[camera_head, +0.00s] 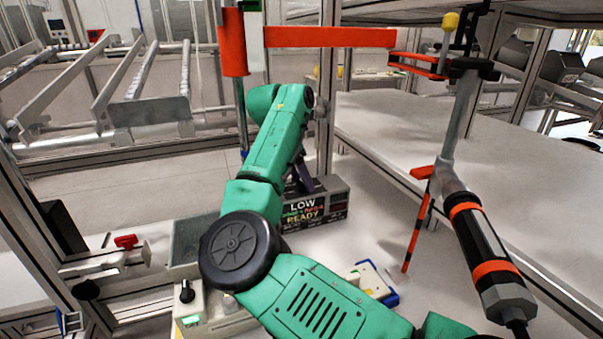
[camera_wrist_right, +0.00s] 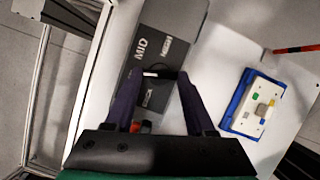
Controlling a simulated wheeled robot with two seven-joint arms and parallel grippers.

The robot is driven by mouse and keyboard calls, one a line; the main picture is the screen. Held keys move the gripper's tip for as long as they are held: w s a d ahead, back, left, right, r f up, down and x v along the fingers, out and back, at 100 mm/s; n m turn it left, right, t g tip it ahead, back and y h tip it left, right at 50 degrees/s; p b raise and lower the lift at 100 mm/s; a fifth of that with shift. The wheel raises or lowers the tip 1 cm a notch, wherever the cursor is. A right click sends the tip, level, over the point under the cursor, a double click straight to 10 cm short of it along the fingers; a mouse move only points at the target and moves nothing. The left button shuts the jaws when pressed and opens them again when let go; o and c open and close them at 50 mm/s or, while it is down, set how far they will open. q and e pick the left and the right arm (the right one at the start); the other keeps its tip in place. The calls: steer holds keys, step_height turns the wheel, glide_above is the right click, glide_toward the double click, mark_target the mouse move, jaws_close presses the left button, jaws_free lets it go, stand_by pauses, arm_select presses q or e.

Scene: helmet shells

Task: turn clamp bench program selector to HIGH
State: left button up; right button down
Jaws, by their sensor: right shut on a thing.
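The clamp bench program selector is a grey box (camera_head: 335,196) behind my right arm in the head view. Its front display (camera_head: 303,212) reads LOW and READY, with a small line between that I cannot read surely. In the right wrist view the box top (camera_wrist_right: 178,20) carries the labels MID and HIGH. My right gripper (camera_wrist_right: 159,75) is over this top, its dark fingers on either side of a small black selector knob (camera_wrist_right: 157,71), shut on it. My left gripper is not in view.
A blue and white block (camera_wrist_right: 253,103) with coloured buttons lies on the white table to the box's right. A hanging black and orange tool (camera_head: 484,250) is at the right.

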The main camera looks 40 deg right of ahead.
steer(key=shift+r, duration=0.1)
stand_by(0.4)
steer(key=shift+c, duration=1.2)
jaws_free()
